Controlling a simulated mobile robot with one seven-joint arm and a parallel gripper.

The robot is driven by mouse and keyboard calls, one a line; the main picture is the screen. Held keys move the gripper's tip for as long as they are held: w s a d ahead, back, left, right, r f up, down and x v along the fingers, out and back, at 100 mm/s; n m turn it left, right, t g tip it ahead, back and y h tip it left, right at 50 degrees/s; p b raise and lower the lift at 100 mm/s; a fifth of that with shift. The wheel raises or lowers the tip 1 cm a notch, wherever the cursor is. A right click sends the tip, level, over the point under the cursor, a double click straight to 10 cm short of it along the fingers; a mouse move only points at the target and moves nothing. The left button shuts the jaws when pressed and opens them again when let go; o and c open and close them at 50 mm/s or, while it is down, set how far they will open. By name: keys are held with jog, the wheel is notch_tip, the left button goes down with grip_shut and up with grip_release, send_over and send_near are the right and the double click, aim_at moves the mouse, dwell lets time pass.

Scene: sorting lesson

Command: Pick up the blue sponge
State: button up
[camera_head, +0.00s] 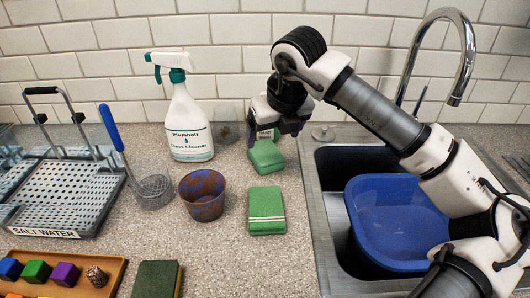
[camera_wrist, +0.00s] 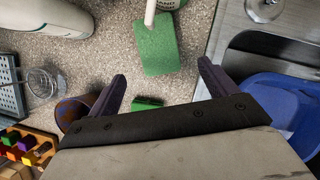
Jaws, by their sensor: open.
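I see no blue sponge in either view; the sponge-like pieces are green. A green sponge with white stripes (camera_head: 267,212) lies flat on the counter; its edge shows past my gripper in the wrist view (camera_wrist: 148,103). A flat green piece (camera_head: 266,157) lies farther back; in the wrist view (camera_wrist: 158,52) a white stem meets it. A dark green block with a brownish edge (camera_head: 157,279) lies at the front. My gripper (camera_head: 285,128) is open and empty above the counter near the flat green piece. Its two fingers are spread in the wrist view (camera_wrist: 161,70).
A blue tub (camera_head: 395,220) sits in the sink at right, under my arm. A spray bottle (camera_head: 190,125), a mottled cup (camera_head: 203,196) and a mesh strainer (camera_head: 155,189) stand left. A wooden tray (camera_head: 68,262) holds several blocks. Counter around the striped sponge is clear.

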aim_at(266, 152)
jog(key=x, duration=0.3)
jog(key=shift+w+f, duration=0.1)
jog(key=shift+f, duration=0.05)
jog(key=shift+a+p+x, duration=0.2)
jog(key=shift+p+x, duration=0.9)
jog(key=shift+x, duration=1.65)
jog(key=shift+w, duration=0.2)
jog(key=shift+c, duration=0.5)
jog(key=c, duration=1)
jog(key=shift+c, duration=0.2)
